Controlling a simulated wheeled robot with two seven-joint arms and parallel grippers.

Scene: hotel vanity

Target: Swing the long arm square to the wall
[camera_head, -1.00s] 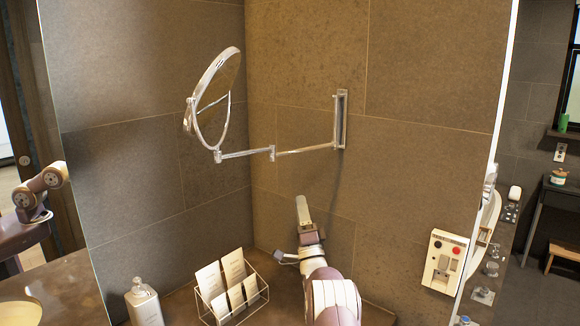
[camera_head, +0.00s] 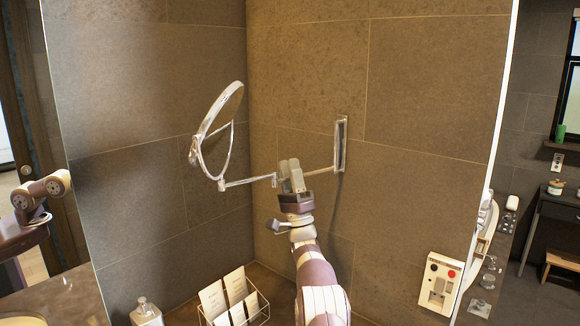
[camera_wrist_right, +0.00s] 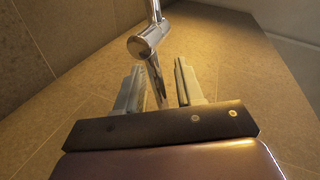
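The round mirror (camera_head: 217,130) hangs on a chrome folding arm in front of the tiled wall. The long arm (camera_head: 322,171) runs from the wall bracket (camera_head: 341,145) to an elbow joint (camera_head: 275,180); a short arm (camera_head: 245,182) goes on to the mirror. My right gripper (camera_head: 291,166) is at the long arm, just right of the elbow, and covers part of it. In the right wrist view my right gripper (camera_wrist_right: 158,70) is open, with the chrome bar (camera_wrist_right: 155,78) between its fingers and the rounded joint end (camera_wrist_right: 145,42) just beyond. Contact is unclear.
Below stand a wire rack with cards (camera_head: 232,300) and a soap bottle (camera_head: 146,312). The wall to the right of the bracket is bare.

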